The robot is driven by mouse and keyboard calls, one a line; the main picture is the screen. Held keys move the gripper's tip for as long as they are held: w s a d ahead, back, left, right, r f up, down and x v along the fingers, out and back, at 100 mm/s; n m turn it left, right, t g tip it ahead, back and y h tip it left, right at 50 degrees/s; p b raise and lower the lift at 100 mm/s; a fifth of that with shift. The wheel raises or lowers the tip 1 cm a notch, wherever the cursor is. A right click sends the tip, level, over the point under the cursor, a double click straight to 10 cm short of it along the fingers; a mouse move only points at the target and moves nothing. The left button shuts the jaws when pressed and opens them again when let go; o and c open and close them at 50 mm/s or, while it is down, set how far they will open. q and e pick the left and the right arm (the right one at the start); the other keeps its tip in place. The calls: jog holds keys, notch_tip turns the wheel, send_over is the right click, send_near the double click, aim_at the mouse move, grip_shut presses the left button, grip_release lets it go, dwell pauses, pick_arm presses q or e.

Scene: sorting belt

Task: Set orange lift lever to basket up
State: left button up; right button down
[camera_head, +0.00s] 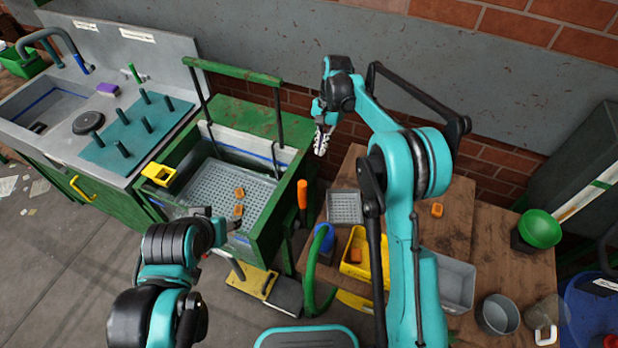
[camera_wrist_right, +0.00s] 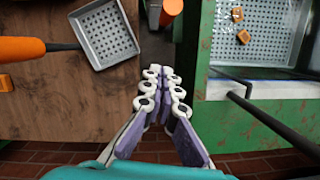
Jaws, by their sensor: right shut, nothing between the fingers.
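The orange lift lever (camera_head: 302,195) stands roughly upright at the right side of the green tank (camera_head: 270,225), by the gap before the wooden table. Its orange end (camera_wrist_right: 171,8) also shows at the top of the right wrist view. The perforated basket (camera_head: 215,176) sits inside the tank with orange blocks on it. My right gripper (camera_head: 321,140) is shut and empty, above and behind the lever near the wall, apart from it. It also shows in the right wrist view (camera_wrist_right: 163,72).
A green bar frame (camera_head: 232,70) with black rods rises over the tank. The wooden table (camera_head: 455,212) holds a perforated grey tray (camera_head: 345,207), a yellow bin (camera_head: 356,240) and a grey bin (camera_head: 457,285). An orange-handled tool (camera_wrist_right: 20,48) lies near the tray.

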jog(key=shift+f, duration=0.2)
jog(key=s+a+f+b, duration=0.2)
jog(key=s+a+f, duration=0.2)
jog(key=f, duration=0.5)
jog(key=shift+s+f+b, duration=0.3)
jog(key=shift+s+b, duration=0.1)
jog(key=shift+s, duration=0.15)
jog(key=shift+s, duration=0.1)
